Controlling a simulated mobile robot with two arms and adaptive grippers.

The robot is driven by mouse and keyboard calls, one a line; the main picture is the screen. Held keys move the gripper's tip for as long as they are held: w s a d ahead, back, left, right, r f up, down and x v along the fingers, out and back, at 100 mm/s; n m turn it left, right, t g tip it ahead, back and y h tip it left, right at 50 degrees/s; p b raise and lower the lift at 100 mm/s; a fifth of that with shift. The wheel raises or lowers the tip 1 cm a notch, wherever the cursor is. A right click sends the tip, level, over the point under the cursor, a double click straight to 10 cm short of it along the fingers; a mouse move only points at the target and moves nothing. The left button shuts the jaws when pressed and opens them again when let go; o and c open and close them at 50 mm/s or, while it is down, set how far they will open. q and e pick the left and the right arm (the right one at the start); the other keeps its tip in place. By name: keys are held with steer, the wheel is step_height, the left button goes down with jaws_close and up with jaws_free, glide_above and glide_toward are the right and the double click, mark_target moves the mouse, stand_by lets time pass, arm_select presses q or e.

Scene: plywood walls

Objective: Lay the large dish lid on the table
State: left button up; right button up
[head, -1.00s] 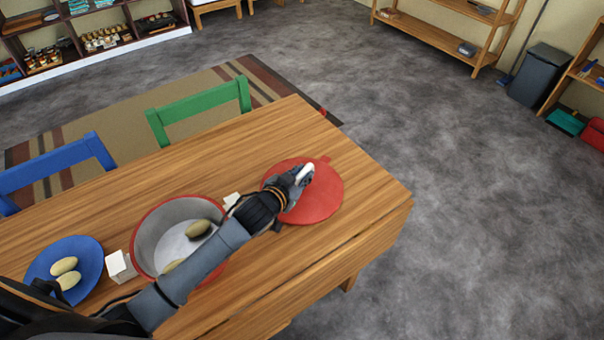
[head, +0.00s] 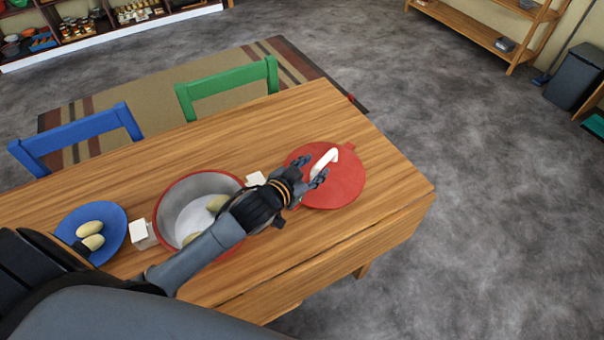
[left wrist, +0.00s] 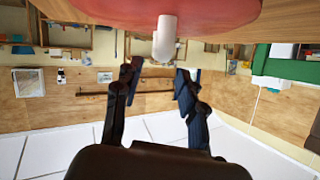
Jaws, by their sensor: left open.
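The large red dish lid (head: 340,186) lies on the wooden table near its right end, with its white handle (head: 325,162) upward. The lid and handle (left wrist: 165,40) also show in the left wrist view, where the picture is upside down. My left gripper (head: 312,172) is open and empty, just to the left of the handle; in the left wrist view its fingers (left wrist: 158,75) stand apart, with the handle beyond the tips. The large dish (head: 200,195), grey inside with a red rim, stands left of the lid and is partly hidden by my left arm. My right gripper is not in view.
Pale oval items lie in the dish and on a blue plate (head: 115,237) at the left. Small white blocks stand beside the dish, one at its left (head: 139,231). A blue chair (head: 75,133) and a green chair (head: 228,88) are at the far edge. The right table end is clear.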

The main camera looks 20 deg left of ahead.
arm_select(q)
steer(key=v, duration=0.5)
stand_by(0.5)
